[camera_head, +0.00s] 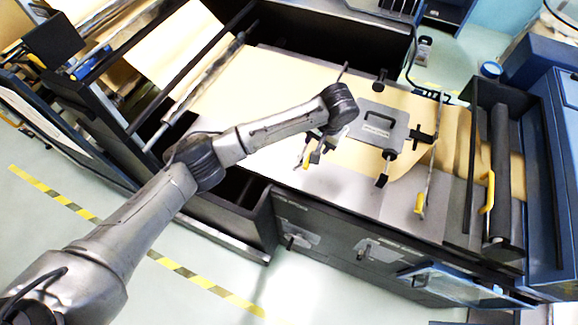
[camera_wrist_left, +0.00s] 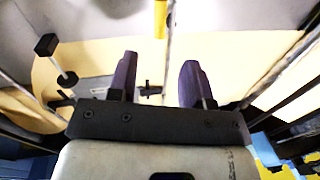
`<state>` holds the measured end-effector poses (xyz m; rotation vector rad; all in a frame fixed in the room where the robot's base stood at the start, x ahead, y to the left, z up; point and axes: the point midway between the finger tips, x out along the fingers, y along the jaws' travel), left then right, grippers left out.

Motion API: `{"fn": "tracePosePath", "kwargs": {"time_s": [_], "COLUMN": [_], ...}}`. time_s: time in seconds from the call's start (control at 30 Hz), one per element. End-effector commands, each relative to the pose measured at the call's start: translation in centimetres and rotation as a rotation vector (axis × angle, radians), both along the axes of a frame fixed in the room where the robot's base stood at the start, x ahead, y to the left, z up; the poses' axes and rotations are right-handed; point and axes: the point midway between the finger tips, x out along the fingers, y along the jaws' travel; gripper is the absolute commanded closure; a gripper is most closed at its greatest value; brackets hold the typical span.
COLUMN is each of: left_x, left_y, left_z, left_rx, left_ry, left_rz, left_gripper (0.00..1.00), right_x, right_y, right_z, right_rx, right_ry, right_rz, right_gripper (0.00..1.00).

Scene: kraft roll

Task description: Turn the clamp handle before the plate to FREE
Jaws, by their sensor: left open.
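The grey plate (camera_head: 380,125), with a handle on top and black knobs, lies on the brown kraft paper. A thin clamp bar runs along its left side, with a yellow handle (camera_head: 307,162) at its near end. My left gripper (camera_head: 317,154) is at this handle, partly covering it. In the left wrist view the open fingers (camera_wrist_left: 156,72) are apart, and a yellow handle (camera_wrist_left: 160,18) shows beyond the gap between them. I cannot tell whether they touch it. A second yellow clamp handle (camera_head: 420,204) is right of the plate. No FREE marking is readable. My right gripper is out of view.
The kraft paper (camera_head: 255,85) runs across the bench from the left rollers to a dark roller (camera_head: 501,165) at the right. A blue machine housing (camera_head: 552,170) bounds the right. The bench front (camera_head: 330,240) has several knobs. Clear floor lies before it.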

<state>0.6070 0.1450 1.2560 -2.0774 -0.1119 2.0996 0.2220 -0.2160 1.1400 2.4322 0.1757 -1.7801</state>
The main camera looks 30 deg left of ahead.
Motion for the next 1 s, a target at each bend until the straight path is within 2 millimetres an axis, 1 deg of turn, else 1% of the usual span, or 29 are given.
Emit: {"fn": "tracePosePath", "kwargs": {"time_s": [0.1,0.2,0.27,0.37,0.47,0.8,1.0], "left_x": [-0.2,-0.3,-0.3,-0.3,-0.4,-0.4,-0.5], "left_y": [0.2,0.2,0.3,0.5,0.9,2.0,2.5], "left_z": [0.1,0.0,-0.3,-1.3,-2.9,-9.0,-11.7], "left_rx": [0.01,0.014,0.015,0.016,0.016,0.015,0.014], "left_ry": [-0.002,-0.009,-0.012,-0.013,-0.011,-0.013,-0.013], "left_rz": [0.086,0.131,0.144,0.151,0.151,0.149,0.148], "left_gripper": [0.54,0.54,0.54,0.54,0.54,0.54,0.54], "right_x": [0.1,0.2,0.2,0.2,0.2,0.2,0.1], "right_y": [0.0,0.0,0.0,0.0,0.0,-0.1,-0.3], "right_z": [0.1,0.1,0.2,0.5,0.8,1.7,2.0], "right_rx": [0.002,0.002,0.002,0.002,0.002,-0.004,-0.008], "right_ry": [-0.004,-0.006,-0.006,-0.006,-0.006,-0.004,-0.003], "right_rz": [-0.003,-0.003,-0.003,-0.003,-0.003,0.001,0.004], "right_gripper": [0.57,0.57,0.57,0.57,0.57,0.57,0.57]}}
